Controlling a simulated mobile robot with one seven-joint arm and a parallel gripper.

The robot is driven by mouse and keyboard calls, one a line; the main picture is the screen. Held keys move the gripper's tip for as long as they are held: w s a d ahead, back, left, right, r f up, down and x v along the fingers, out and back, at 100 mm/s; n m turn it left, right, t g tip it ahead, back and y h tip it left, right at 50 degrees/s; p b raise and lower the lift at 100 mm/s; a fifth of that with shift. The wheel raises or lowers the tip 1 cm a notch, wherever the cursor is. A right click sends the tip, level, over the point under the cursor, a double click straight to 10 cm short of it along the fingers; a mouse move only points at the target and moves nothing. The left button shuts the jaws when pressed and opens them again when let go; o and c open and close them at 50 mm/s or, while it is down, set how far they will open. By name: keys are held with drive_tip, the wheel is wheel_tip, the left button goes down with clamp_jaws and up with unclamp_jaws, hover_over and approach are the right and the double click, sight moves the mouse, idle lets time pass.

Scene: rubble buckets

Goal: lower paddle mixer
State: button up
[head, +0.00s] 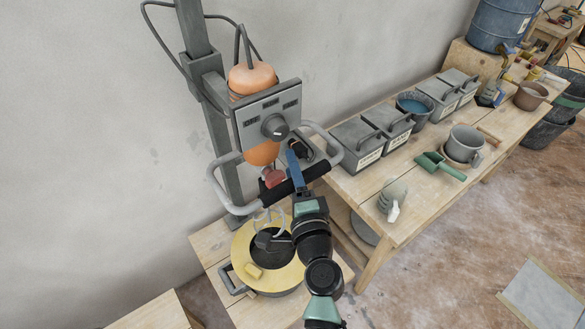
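The paddle mixer has an orange motor housing (253,80), a grey control panel with a round knob (274,127), and a looped grey handle frame (222,190) with a black grip bar (277,193). It is mounted on a grey upright column (217,105) by the wall. Its pale wire paddle (268,219) hangs over a bucket with a yellow top (241,247); how far it reaches into the dark opening is unclear. My gripper (293,166) is at the grip bar, its blue finger crossing the bar. The other finger is hidden, so its grip is unclear.
A wooden stand (215,262) carries the bucket. To the right, a long workbench (365,205) holds lidded grey bins (357,143), a green scoop (441,166), a grey mug-like pot (465,144) and a blue-filled bowl (414,106). A blue drum (498,24) stands at the back right.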

clamp_jaws()
idle(1.2)
